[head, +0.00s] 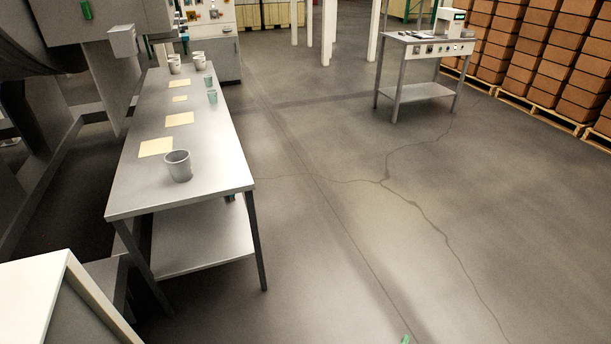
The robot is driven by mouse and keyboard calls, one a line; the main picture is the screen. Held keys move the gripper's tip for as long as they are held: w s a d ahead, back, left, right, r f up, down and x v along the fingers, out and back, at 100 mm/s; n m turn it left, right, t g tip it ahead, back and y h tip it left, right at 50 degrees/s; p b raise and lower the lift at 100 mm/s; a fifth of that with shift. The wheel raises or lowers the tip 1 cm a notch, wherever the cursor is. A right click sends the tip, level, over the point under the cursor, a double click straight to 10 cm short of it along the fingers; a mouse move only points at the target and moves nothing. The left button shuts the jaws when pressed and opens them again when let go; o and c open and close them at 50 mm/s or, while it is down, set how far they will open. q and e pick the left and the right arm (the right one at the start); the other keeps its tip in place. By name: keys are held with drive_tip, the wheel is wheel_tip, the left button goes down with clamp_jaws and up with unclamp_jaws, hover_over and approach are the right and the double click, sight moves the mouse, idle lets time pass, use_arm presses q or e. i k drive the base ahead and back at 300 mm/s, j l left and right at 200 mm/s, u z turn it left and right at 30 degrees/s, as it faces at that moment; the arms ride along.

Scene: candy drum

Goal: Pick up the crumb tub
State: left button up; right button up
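A grey open-topped tub (178,168) stands upright near the front end of the long metal table (207,180). Two smaller green cups (212,98) stand along the table's right side. Several pale tubs (174,68) stand at its far end. No label shows that tells which of these is the crumb tub; the grey one is the largest in the picture. Neither of my grippers is in view.
Cream sheets (156,147) lie along the table's left side. Machinery (92,50) stands left of the table. A second metal table (425,47) with a device stands farther back, before stacked brown boxes (535,45). The cracked floor (345,220) is mostly clear.

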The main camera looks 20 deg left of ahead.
sight(178, 162)
drive_tip(key=i+j+u, duration=0.25)
drive_tip(key=u, duration=0.15)
drive_tip(key=i+j+u, duration=0.1)
drive_tip(key=i+u, duration=1)
drive_tip(key=u, duration=0.15)
drive_tip(key=i+j, duration=0.15)
drive_tip(key=i, duration=0.15)
drive_tip(key=i+j+u, duration=0.1)
drive_tip(key=i+j, duration=0.1)
drive_tip(key=i, duration=0.1)
